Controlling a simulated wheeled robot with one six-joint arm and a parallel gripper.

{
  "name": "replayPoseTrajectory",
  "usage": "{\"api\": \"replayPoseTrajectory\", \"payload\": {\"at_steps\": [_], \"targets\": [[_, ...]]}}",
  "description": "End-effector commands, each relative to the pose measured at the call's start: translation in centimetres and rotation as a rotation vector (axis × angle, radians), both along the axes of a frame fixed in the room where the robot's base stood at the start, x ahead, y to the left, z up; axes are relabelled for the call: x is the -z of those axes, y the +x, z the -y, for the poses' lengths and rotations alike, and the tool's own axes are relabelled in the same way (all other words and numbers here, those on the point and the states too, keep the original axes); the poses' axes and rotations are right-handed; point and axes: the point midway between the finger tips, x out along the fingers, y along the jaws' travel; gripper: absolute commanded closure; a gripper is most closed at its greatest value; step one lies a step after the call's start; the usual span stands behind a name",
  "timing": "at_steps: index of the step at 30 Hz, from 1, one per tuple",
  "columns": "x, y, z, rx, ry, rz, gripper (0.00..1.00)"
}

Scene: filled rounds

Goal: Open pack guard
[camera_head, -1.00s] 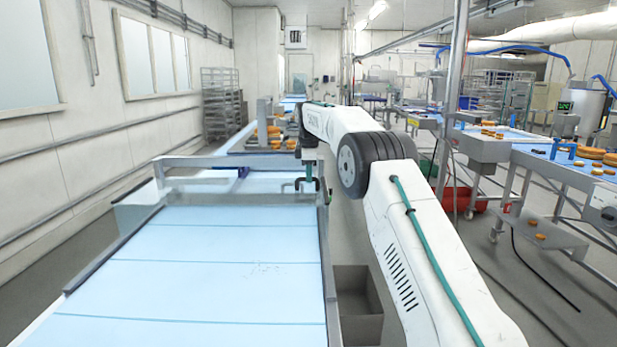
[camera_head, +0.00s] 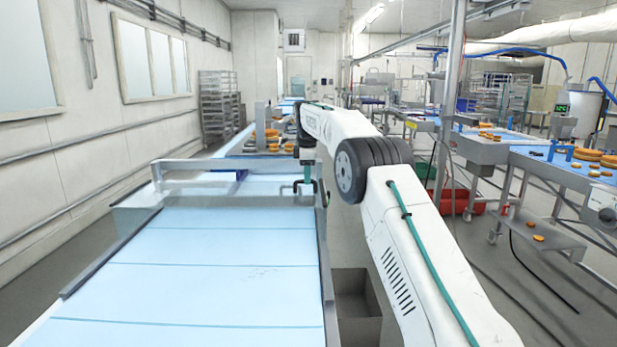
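The pack guard appears to be the grey metal frame (camera_head: 235,165) that spans the far end of the blue conveyor belt (camera_head: 200,255), with a post at each side. A dark bent handle-like piece (camera_head: 322,193) stands at its right end. My gripper (camera_head: 307,188) points down at this right end, right beside the dark piece. Whether it touches the piece, and whether its fingers are open or shut, is too small to tell.
A grey open bin (camera_head: 357,305) stands on the floor right of the belt, below my arm. Further conveyors with orange round goods (camera_head: 597,157) run at right. A red crate (camera_head: 455,198) lies on the floor. A wall with windows is at left.

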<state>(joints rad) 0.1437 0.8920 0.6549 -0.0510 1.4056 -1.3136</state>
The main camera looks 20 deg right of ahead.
Motion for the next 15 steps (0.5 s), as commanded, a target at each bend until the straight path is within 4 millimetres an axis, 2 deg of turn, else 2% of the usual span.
{"api": "replayPoseTrajectory", "payload": {"at_steps": [9,15], "targets": [[-5.2,-0.9,-0.1,0.002,-0.001,0.002,0.64],[-6.6,-1.2,-0.3,0.002,-0.002,0.000,0.64]]}}
